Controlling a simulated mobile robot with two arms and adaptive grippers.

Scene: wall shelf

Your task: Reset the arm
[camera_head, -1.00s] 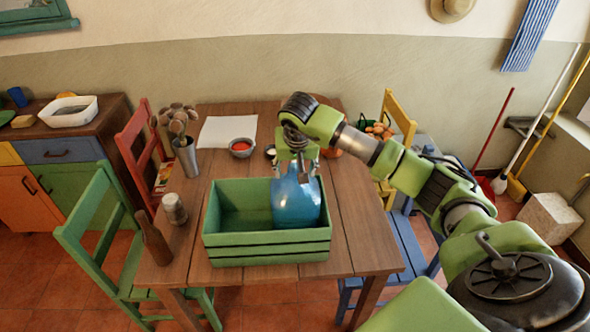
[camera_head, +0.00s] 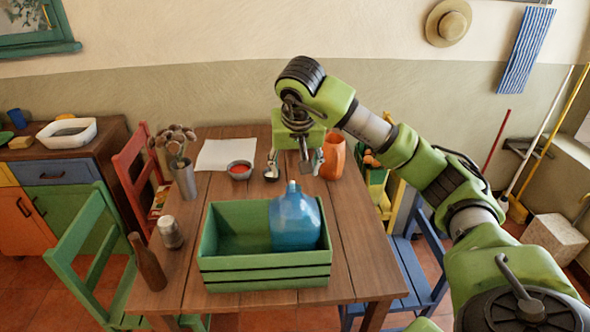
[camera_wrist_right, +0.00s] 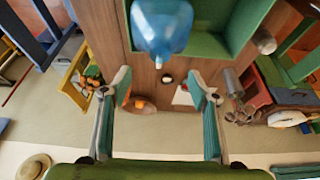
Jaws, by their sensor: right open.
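My right arm reaches in from the right in the head view. Its gripper (camera_head: 294,166) hangs above the table, just behind and above the blue jug, and is open and empty. In the right wrist view the two fingers of the gripper (camera_wrist_right: 160,105) stand wide apart with nothing between them. The blue translucent jug (camera_head: 294,222) stands upright in the right part of the green crate (camera_head: 265,273). The jug also shows at the top of the right wrist view (camera_wrist_right: 161,28), apart from the fingers. My left gripper is not in view.

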